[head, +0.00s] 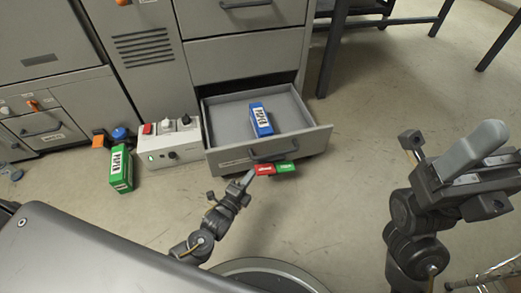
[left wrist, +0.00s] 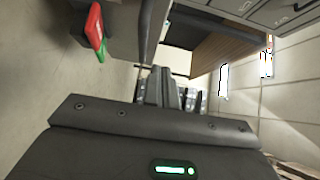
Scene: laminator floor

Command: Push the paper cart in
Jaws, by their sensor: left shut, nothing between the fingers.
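The paper cart appears to be the grey drawer-like cart (head: 318,140), which stands pulled out at the bottom of the grey machine. A blue paper pack (head: 261,120) lies inside it. My left gripper (head: 249,178) is shut and empty, just in front of the cart beside the red tab; contact cannot be told. In the left wrist view the red tab (left wrist: 95,25) shows at upper left. My right gripper (head: 475,155) is at right, away from the cart; its jaw state is unclear.
A white control box (head: 170,143) stands close at the cart's left. A green paper pack (head: 121,169) stands on the floor farther left, near orange and blue caps. A dark-legged table (head: 333,50) is behind at right. The floor right of the cart is clear.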

